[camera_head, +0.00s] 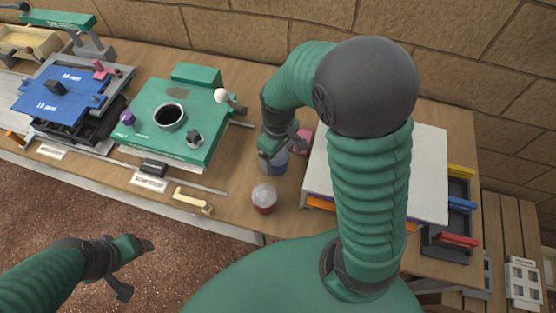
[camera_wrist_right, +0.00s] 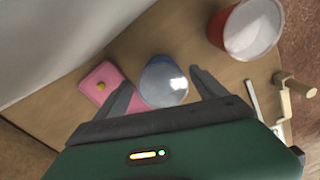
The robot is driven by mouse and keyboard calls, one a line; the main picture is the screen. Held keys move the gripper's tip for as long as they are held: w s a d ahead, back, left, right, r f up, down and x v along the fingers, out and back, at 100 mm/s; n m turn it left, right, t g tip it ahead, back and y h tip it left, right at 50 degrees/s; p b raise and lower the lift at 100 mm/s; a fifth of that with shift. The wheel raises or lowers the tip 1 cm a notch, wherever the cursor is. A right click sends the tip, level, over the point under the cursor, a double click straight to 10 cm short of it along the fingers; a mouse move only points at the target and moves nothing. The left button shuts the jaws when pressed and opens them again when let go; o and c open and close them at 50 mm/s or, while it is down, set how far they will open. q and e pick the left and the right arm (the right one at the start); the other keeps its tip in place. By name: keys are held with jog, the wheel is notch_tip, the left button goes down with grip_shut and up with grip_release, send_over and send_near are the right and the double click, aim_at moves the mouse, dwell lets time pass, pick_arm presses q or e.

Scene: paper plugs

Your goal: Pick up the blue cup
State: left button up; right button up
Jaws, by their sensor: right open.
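The blue cup (camera_head: 276,164) stands on the wooden table, partly hidden under my right gripper (camera_head: 281,155). In the right wrist view, the blue cup (camera_wrist_right: 163,84) is seen from above, with a pale, shiny inside. My right gripper is open, with one finger on each side of the cup in that view. Whether either finger touches it, I cannot tell. My left gripper (camera_head: 135,265) is open and empty, over the gravel in front of the table.
A red cup (camera_head: 264,199) stands close to the blue cup, nearer the table's front edge. A pink block (camera_wrist_right: 106,81) lies on the other side. A green board (camera_head: 150,120) is to the left, a white panel (camera_head: 428,170) to the right. A cream-coloured piece (camera_head: 193,201) lies near the front edge.

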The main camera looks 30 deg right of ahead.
jog(key=shift+a+r, duration=0.1)
jog(key=shift+a, duration=0.2)
jog(key=c, duration=0.8)
jog(key=shift+d, duration=0.15)
jog(key=c, duration=0.6)
